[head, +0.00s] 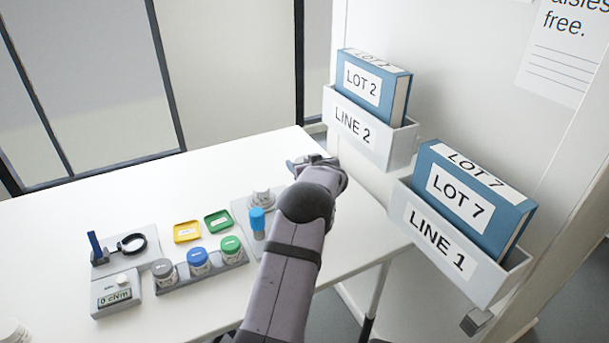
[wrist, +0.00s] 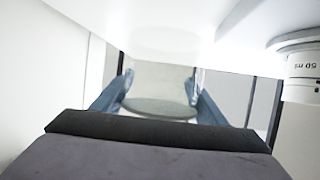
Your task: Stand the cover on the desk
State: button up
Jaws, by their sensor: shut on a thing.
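My gripper (head: 303,162) is over the back right part of the white desk (head: 160,220), its blue fingers pointing left. In the wrist view my gripper (wrist: 160,92) has one finger on each side of a clear, round-walled piece with a grey disc-like end, which I take to be the cover (wrist: 160,108). The fingers are shut on it. That view looks inverted, with the white desk surface along the top, close to the cover. I cannot tell whether the cover touches the desk. In the head view I cannot make the cover out clearly.
A white jar (head: 262,194) stands left of my gripper; a blue-capped vial (head: 257,222) is in front. Yellow (head: 187,231) and green (head: 218,221) trays, a rack (head: 205,278) of capped jars and a torque meter (head: 118,293) lie further left. Bins (head: 375,135) hang at right.

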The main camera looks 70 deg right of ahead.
jog(key=shift+f, duration=0.1)
jog(key=shift+f+b, duration=0.35)
jog(key=shift+f, duration=1.4)
jog(key=shift+f, duration=0.15)
jog(key=o, duration=1.1)
jog(key=shift+s+a+r, duration=0.25)
jog(key=v, duration=1.1)
jog(key=shift+a+r, duration=0.1)
